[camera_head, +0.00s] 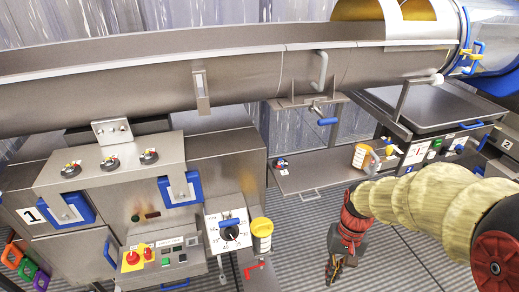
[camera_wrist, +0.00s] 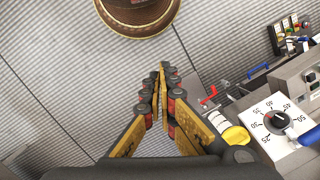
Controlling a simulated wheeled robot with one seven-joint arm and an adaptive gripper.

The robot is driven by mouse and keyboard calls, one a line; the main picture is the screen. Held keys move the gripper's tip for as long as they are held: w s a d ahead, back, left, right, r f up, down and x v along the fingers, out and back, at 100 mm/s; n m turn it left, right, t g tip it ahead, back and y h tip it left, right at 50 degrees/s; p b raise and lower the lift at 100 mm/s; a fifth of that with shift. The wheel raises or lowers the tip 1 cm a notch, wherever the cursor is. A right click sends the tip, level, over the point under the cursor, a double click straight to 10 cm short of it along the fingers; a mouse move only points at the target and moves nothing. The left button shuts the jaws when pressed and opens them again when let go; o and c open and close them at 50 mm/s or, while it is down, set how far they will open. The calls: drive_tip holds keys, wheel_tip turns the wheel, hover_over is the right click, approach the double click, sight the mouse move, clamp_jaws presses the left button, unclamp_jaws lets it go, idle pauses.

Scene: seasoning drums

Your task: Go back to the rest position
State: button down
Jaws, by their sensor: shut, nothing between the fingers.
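My gripper (camera_head: 335,274) hangs over the ribbed floor at the end of my arm, right of the control cabinet in the head view. In the wrist view my gripper (camera_wrist: 162,72) points ahead with its fingertips together and nothing between them. It is apart from all objects. A yellow-topped container (camera_head: 262,234) stands beside the dial panel, left of the gripper; its yellow top also shows right of the fingers in the wrist view (camera_wrist: 236,136).
A dial panel (camera_head: 228,233) and a control box with a red button (camera_head: 132,258) are at lower left. A long steel trough (camera_head: 240,75) crosses above. The floor (camera_head: 300,230) around my gripper is clear.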

drive_tip(key=s+r+n+t+p, duration=0.1)
drive_tip(key=s+r+t, duration=0.2)
drive_tip(key=r, duration=0.7)
drive_tip(key=s+r+n+t+h+p, duration=0.1)
drive_tip(key=s+r+t, duration=0.3)
drive_tip(key=r, duration=0.6)
drive_tip(key=shift+s+a+r, duration=0.4)
drive_tip(key=shift+s+a, duration=0.05)
drive_tip(key=shift+s, duration=0.05)
drive_tip(key=c, duration=2.4)
unclamp_jaws()
drive_tip(key=shift+a+r+t, duration=0.15)
drive_tip(key=shift+r+t, duration=0.15)
drive_tip(key=shift+r, duration=0.1)
drive_tip(key=shift+o, duration=1.2)
